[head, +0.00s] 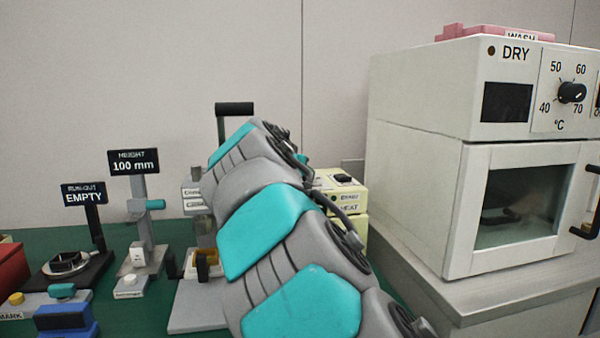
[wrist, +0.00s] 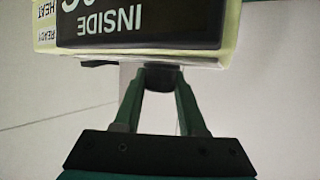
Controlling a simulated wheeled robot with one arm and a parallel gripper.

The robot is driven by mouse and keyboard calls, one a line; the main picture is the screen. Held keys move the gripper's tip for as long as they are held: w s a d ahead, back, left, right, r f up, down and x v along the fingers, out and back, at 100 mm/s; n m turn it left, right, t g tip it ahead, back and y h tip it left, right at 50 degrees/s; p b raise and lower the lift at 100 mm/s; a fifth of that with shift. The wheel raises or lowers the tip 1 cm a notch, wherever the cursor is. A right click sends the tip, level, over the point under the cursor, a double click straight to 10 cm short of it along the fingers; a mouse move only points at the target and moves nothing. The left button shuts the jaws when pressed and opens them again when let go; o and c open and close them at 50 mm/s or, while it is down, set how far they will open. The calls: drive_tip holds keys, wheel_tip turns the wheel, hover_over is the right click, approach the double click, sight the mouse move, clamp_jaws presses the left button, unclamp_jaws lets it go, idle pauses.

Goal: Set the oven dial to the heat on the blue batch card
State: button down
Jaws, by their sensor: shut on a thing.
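The oven (head: 420,200) stands at the right in the head view, labelled DRY. Its black dial (head: 571,92) sits among the marks 40, 50, 60 and 70 °C; its exact setting is too small to tell. I see no readable blue batch card. My gripper (wrist: 163,84) is hidden behind my arm in the head view. In the wrist view its green fingers are shut on a small dark knob-like part (wrist: 162,72) at the edge of a pale yellow box (wrist: 228,48). That box shows upside-down labels INSIDE and READY HEAT.
The oven rests on a grey counter (head: 480,300) with its glass door shut. A pink item (head: 490,34) labelled WASH lies on top. Gauges reading HEIGHT 100 mm (head: 134,161) and RUN-OUT EMPTY (head: 84,193) stand left. A blue block (head: 66,318) lies at the front left.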

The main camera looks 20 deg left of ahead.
drive_tip(key=shift+m+h, duration=0.5)
drive_tip(key=shift+h, duration=0.1)
drive_tip(key=shift+a, duration=0.15)
drive_tip(key=shift+m+g+h, duration=0.3)
drive_tip(key=shift+m+h, duration=0.7)
drive_tip(key=shift+h, duration=0.1)
drive_tip(key=shift+m+h, duration=0.3)
drive_tip(key=shift+h, duration=0.1)
drive_tip(key=shift+d+r+m+h, duration=0.1)
drive_tip(key=shift+d+m+h, duration=0.1)
drive_tip(key=shift+m+h, duration=0.2)
